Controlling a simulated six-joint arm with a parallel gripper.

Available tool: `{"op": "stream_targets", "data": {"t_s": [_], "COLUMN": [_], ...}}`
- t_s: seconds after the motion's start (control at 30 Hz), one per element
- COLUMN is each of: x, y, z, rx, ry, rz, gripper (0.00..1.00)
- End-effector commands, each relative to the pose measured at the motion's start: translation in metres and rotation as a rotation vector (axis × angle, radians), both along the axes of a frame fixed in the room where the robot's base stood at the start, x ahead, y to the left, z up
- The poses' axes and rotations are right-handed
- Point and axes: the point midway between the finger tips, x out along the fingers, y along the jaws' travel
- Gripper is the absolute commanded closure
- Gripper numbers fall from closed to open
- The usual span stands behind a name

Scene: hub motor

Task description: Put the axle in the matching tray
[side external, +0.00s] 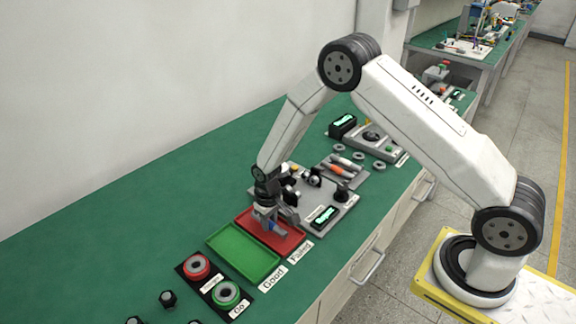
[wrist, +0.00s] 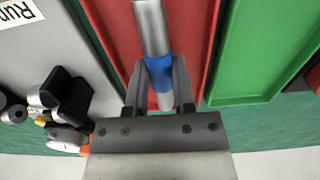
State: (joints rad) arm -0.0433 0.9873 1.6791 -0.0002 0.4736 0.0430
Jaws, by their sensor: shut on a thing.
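My gripper (wrist: 160,88) is shut on the axle (wrist: 151,28), a silver rod with a blue band, in the wrist view. The fingers close around the blue part. The axle is over the red tray (wrist: 118,25), and I cannot tell whether it touches the tray floor. In the side view my gripper (side external: 266,221) is low over the red tray (side external: 291,238), by the label "Failed". The green tray (side external: 243,254), by the label "Good", lies beside it and looks empty. It also shows at the right of the wrist view (wrist: 245,50).
A grey test fixture (side external: 335,205) with a small display stands just behind the red tray. A red button (side external: 196,266) and a green button (side external: 226,294) sit in front of the green tray. The green bench top (side external: 130,225) is clear towards the wall.

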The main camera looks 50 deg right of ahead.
Motion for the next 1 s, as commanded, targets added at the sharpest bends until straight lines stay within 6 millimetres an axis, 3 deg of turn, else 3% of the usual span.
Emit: {"op": "stream_targets", "data": {"t_s": [1.0], "x": [0.0006], "y": [0.0000], "z": [-0.0065], "rx": [0.000], "ry": [-0.002], "rz": [0.000], "gripper": [1.00]}}
